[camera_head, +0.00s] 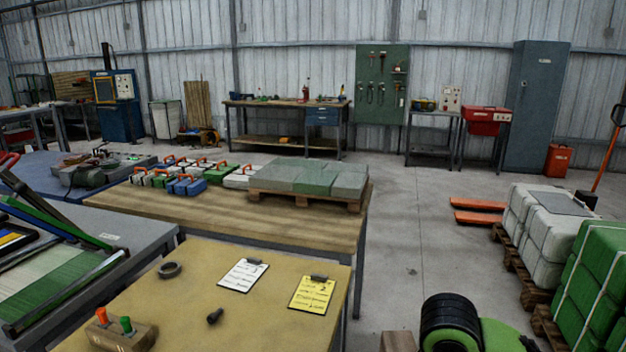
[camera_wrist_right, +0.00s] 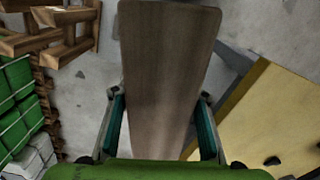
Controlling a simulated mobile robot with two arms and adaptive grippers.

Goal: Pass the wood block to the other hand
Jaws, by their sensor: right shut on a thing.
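The wood block (camera_wrist_right: 165,60) is a long, flat, brown piece with rounded corners. In the wrist view it lies between the two teal-padded fingers of my right gripper (camera_wrist_right: 162,110), which is shut on it. The block extends away past the fingertips, above the grey floor. In the head view a brown end of the wood block (camera_head: 397,342) shows at the bottom edge, beside my black and green right arm; the rest is cut off. My left gripper is not in view.
The near table (camera_head: 190,300) holds clipboards (camera_head: 243,275), a tape ring (camera_head: 170,269), a small black object (camera_head: 214,316) and a wooden stand with coloured handles (camera_head: 125,335). Wrapped bales (camera_head: 545,232) on pallets stand at right.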

